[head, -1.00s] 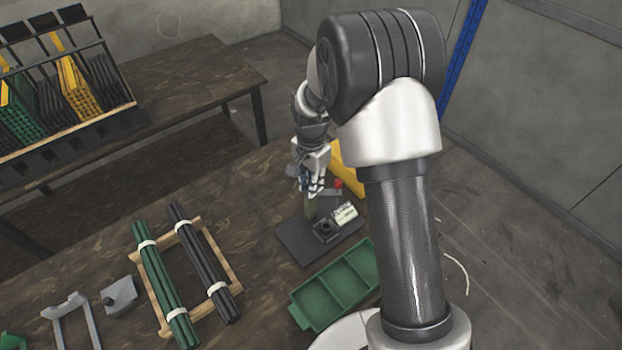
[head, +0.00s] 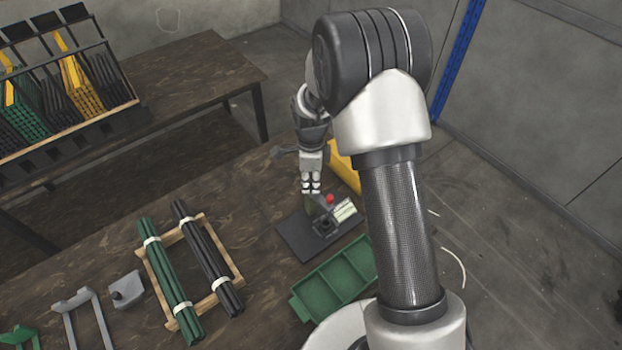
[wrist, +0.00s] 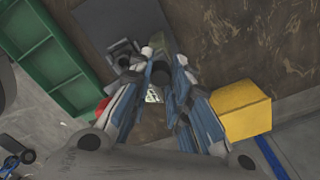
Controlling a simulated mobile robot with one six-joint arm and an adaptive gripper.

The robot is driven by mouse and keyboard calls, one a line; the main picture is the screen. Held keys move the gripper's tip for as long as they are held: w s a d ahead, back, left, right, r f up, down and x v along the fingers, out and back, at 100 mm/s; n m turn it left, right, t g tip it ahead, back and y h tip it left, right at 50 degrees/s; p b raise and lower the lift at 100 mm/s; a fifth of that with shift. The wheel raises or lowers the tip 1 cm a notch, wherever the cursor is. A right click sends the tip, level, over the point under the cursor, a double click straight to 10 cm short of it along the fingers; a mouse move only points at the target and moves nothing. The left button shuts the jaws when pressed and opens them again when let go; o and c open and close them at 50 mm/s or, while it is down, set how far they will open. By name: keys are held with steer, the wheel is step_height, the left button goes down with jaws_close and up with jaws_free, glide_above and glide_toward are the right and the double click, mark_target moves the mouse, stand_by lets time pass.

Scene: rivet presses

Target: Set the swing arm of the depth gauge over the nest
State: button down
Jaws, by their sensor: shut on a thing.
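The depth gauge stands on a dark base plate (head: 293,243) on the bench, with a greenish post (head: 311,206), a red knob (head: 330,198) and a pale labelled block (head: 345,211). The dark nest (head: 324,229) is at the front of the plate; it also shows in the wrist view (wrist: 122,50). My gripper (head: 311,193) points down at the top of the post, shut on the gauge's swing arm, as far as I can tell. In the wrist view the fingertips (wrist: 160,72) meet just beside the nest. The fingers hide most of the swing arm.
A green divided tray (head: 335,283) lies close in front of the plate. A yellow block (head: 345,170) stands behind it. To the left, green and black rod bundles rest on a wooden frame (head: 207,304). Bare bench (head: 235,205) lies between.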

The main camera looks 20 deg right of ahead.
steer(key=shift+m, duration=0.7)
steer(key=c, duration=1.5)
jaws_free()
steer(key=shift+o, duration=0.2)
step_height(320, 180, up, 12)
